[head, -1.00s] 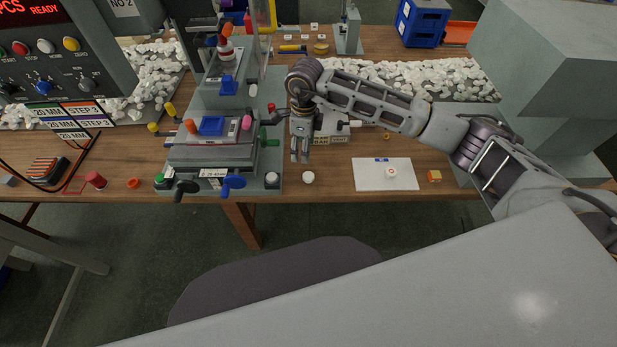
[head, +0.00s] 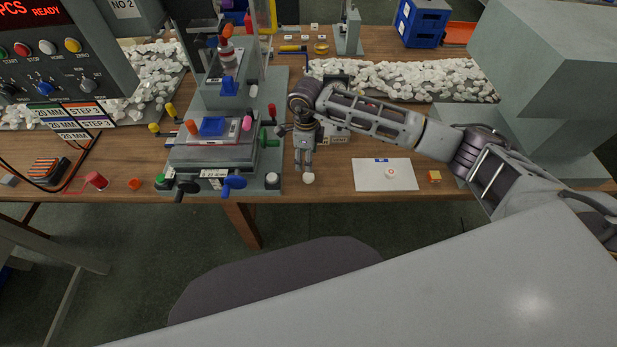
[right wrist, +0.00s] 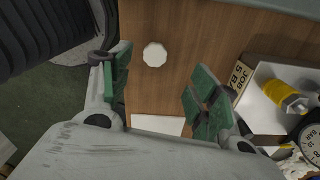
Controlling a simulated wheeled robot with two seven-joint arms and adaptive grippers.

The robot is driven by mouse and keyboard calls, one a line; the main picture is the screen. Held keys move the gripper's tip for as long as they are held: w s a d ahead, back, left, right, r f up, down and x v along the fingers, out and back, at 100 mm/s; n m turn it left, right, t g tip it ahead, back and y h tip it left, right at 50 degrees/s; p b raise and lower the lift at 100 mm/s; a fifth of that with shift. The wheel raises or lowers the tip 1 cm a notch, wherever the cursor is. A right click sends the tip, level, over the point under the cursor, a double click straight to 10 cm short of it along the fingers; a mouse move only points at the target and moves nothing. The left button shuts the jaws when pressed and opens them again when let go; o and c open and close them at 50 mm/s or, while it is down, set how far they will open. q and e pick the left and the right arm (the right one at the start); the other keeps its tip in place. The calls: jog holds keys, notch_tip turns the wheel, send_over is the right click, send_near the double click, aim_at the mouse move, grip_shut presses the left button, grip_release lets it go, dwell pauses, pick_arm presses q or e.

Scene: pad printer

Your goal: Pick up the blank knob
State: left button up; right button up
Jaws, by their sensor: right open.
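The blank knob (head: 308,178) is a small white round piece on the wooden table, right of the pad printer's base. In the right wrist view the knob (right wrist: 154,54) lies on bare wood, beyond the fingertips and between their lines, nearer the left finger. My right gripper (head: 303,170) is open and empty, pointing down just above and behind the knob. Its green-padded fingers show in the right wrist view (right wrist: 160,90), apart from the knob. My left gripper is not in view.
The pad printer (head: 215,150) with its blue and dark handles stands close left of my right gripper. A white card (head: 370,176) with a printed knob on it lies to the right, beside a small orange-yellow block (head: 434,177). The table's front edge is close.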

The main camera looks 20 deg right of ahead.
aim_at(308, 176)
notch_tip(308, 176, down, 3)
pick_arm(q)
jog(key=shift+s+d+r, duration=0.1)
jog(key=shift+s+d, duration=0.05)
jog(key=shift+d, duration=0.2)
pick_arm(e)
jog(key=shift+f, duration=0.3)
jog(key=shift+s+f, duration=0.15)
jog(key=shift+f, duration=0.3)
jog(key=f, duration=0.2)
jog(key=f+p, duration=0.1)
jog(key=shift+s+d+f, duration=0.15)
jog(key=shift+s+f, duration=0.05)
jog(key=shift+s, duration=0.1)
jog(key=shift+f, duration=0.4)
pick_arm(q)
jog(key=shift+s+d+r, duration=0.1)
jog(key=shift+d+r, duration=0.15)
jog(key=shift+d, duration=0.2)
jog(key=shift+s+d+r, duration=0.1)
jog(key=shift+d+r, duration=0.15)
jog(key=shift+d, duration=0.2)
